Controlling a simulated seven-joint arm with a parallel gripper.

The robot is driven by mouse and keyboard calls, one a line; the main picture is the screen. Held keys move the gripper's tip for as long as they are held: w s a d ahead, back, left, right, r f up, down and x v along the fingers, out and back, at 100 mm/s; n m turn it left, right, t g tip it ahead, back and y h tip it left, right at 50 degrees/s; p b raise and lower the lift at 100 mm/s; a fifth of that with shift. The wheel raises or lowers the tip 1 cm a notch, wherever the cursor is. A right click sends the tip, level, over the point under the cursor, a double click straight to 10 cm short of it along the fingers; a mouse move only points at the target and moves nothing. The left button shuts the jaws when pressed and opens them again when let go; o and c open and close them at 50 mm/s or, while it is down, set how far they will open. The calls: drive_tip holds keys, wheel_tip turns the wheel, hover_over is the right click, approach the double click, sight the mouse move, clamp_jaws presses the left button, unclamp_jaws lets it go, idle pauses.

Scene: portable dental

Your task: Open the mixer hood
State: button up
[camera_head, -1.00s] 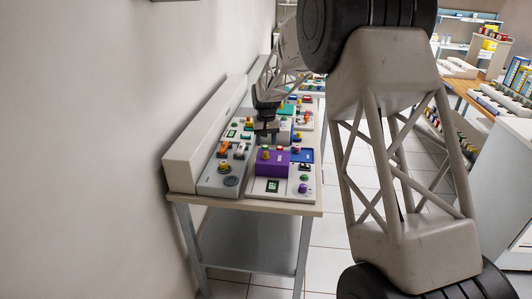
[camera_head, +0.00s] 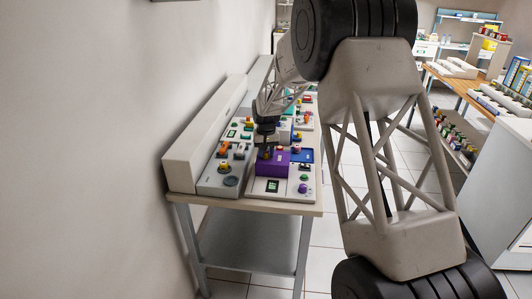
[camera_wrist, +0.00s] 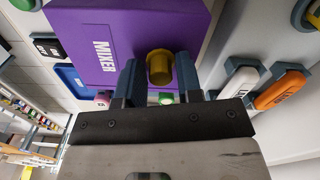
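The mixer hood is a purple box marked MIXER (camera_wrist: 105,45) with a yellow knob (camera_wrist: 160,67) on it. In the head view the purple hood (camera_head: 272,165) sits on a panel near the front of the bench. My gripper (camera_wrist: 158,76) is open, with one dark finger on each side of the yellow knob. A narrow gap shows between the knob and the fingers; I cannot tell if either touches. In the head view my gripper (camera_head: 267,147) is just above the hood and partly hides its knob.
An orange switch (camera_wrist: 279,90) and a white switch (camera_wrist: 240,82) lie right of my gripper in the wrist view. A blue panel (camera_head: 303,155) is beside the hood. A long pale housing (camera_head: 205,140) runs along the wall side of the bench.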

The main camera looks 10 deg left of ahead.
clamp_jaws()
drive_tip(key=shift+s, duration=4.25)
drive_tip(key=shift+o, duration=1.7)
unclamp_jaws()
drive_tip(key=shift+r, duration=0.15)
wheel_tip(320, 180, up, 8)
drive_tip(key=shift+f, duration=0.2)
